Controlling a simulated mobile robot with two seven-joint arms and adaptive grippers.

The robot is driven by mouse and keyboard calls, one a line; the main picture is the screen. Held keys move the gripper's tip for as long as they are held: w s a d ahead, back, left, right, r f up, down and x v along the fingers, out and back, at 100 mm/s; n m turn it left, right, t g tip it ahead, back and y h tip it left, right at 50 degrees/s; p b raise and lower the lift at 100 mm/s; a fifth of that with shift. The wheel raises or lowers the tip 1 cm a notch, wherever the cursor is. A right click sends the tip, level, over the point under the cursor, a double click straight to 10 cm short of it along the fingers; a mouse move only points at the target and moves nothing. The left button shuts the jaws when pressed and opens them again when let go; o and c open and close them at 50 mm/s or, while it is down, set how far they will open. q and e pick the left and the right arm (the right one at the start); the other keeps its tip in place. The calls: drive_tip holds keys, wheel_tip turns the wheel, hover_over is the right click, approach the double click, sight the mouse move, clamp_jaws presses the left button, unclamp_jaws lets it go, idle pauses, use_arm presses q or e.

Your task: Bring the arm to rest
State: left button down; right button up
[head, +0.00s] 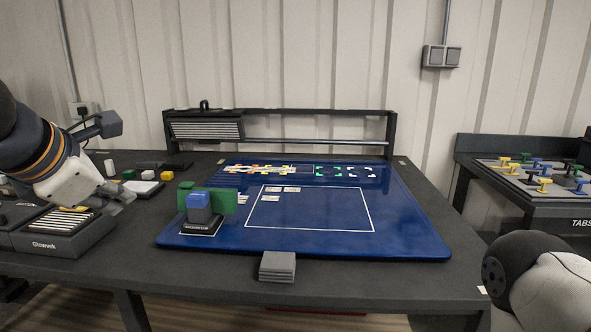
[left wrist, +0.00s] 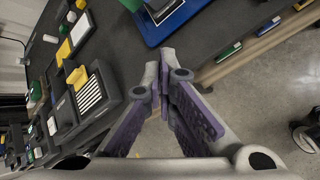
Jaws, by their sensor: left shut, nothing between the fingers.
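My left gripper (head: 118,203) is at the left side of the head view, above the dark table by the slotted rack. Its fingers are together with nothing between them, as the left wrist view (left wrist: 172,68) also shows. The left wrist view looks down past the fingertips to the table edge and the floor. Part of my right arm shows at the lower right of the head view; its gripper is out of the picture.
The slotted rack (head: 61,222) stands at the table's left. A blue mat (head: 400,235) with a white outline carries a blue and green fixture (head: 200,202). A grey block stack (head: 277,267) sits at the front edge. A second table (head: 535,209) with colored pieces stands right.

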use_arm(q)
drive_tip(key=s+d+f+m+g+y, duration=0.15)
drive_tip(key=f+m, duration=0.25)
drive_tip(key=f, duration=0.6)
drive_tip(key=s+d+f+m+g, duration=0.1)
drive_tip(key=s+f+m, duration=0.3)
drive_tip(key=f, duration=0.5)
drive_tip(key=s+d+f+m+g, duration=0.1)
drive_tip(key=f+m, duration=0.4)
drive_tip(key=f, duration=0.5)
drive_tip(key=s+f+m+g+h, duration=0.1)
drive_tip(key=s+f+m+g, duration=0.2)
drive_tip(key=s+f+m, duration=0.4)
drive_tip(key=s+f+m+g, duration=0.4)
drive_tip(key=s+f+m, duration=0.2)
drive_tip(key=s, duration=1.6)
drive_tip(key=shift+s+d+f+m+h, duration=0.25)
drive_tip(key=shift+d+f+m+h, duration=0.15)
drive_tip(key=shift+f, duration=0.3)
